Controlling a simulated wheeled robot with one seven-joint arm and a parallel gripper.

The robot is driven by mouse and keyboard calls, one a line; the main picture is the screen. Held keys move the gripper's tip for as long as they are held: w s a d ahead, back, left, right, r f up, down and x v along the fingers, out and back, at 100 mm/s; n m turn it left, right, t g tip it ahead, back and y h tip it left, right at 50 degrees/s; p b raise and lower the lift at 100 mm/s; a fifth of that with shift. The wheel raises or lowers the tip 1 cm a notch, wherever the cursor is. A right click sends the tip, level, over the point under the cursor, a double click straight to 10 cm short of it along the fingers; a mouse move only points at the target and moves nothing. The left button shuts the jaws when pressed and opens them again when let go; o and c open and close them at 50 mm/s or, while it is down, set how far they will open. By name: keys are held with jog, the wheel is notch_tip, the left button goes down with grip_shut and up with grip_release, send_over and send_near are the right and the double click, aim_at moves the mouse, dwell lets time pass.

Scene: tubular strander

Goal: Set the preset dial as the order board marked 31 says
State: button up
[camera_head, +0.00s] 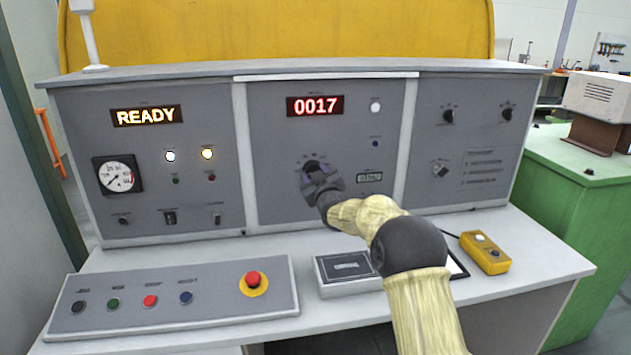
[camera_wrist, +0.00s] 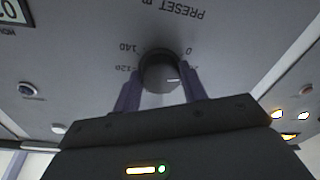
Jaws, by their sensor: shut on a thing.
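The preset dial is a round black knob (camera_wrist: 158,70) on the grey middle panel. In the wrist view its label reads PRESET upside down, with 0, 120 and 140 legible around it. A short white mark shows on the knob's face. In the head view the dial (camera_head: 313,167) is partly covered by my gripper (camera_head: 324,186). My gripper (camera_wrist: 160,90) has one finger on each side of the knob and is shut on it. The red display (camera_head: 315,106) above reads 0017. I cannot make out an order board marked 31.
A READY display (camera_head: 146,116) and a gauge (camera_head: 118,175) are on the left panel. A button box (camera_head: 180,298) with a red mushroom button (camera_head: 254,282) lies on the desk. A yellow handheld box (camera_head: 485,253) lies at the right. The desk's front right is clear.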

jog(key=shift+m, duration=0.5)
jog(key=o, duration=1)
jog(key=b+v, duration=0.2)
jog(key=v, duration=1.5)
jog(key=shift+s+b, duration=0.2)
jog(key=shift+b, duration=0.2)
jog(key=shift+f, duration=0.1)
